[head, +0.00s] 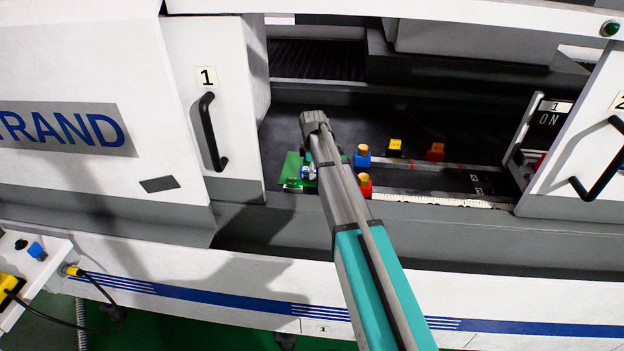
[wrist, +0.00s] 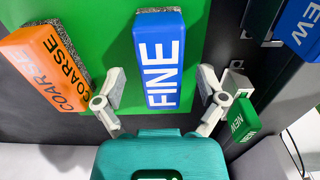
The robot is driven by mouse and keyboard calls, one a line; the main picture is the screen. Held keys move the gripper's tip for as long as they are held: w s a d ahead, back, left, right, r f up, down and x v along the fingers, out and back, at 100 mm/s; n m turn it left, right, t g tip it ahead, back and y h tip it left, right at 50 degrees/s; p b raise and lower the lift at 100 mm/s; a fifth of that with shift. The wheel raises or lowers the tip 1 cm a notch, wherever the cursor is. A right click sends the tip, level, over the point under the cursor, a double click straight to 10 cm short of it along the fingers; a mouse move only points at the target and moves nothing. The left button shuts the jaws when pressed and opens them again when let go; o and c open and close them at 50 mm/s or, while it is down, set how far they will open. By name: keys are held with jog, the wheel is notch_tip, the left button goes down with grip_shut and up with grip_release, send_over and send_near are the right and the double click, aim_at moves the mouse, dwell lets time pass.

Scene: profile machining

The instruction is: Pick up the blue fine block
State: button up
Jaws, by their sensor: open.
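The blue fine block (wrist: 159,60), with FINE in white letters and a grey gritty end, lies on a green board (wrist: 108,22) in the wrist view. My gripper (wrist: 163,76) is open. Its two fingers stand on either side of the lower half of the block, with a gap on each side. I cannot tell how far above the board the fingertips are. In the head view my arm reaches over the green board (head: 290,168) inside the machine and hides most of the block area and the gripper.
An orange COARSE block (wrist: 47,65) lies left of the left finger. A green NEW block (wrist: 238,124) is close to the right finger. A blue NEW block (wrist: 300,28) is at the upper right. A machine door (head: 215,100) stands left of the opening.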

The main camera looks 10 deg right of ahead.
jog(key=shift+f+b, duration=0.3)
jog(key=shift+f, duration=0.2)
jog(key=shift+c, duration=0.3)
grip_shut()
jog(key=shift+r, duration=0.2)
dwell(0.3)
notch_tip(320, 180, up, 3)
jog(key=p, duration=0.3)
jog(key=s+d+r+p, duration=0.2)
jog(key=s+r+p, duration=0.7)
jog(key=s, duration=0.5)
jog(key=shift+r+p, duration=0.35)
jog(key=shift+p, duration=0.2)
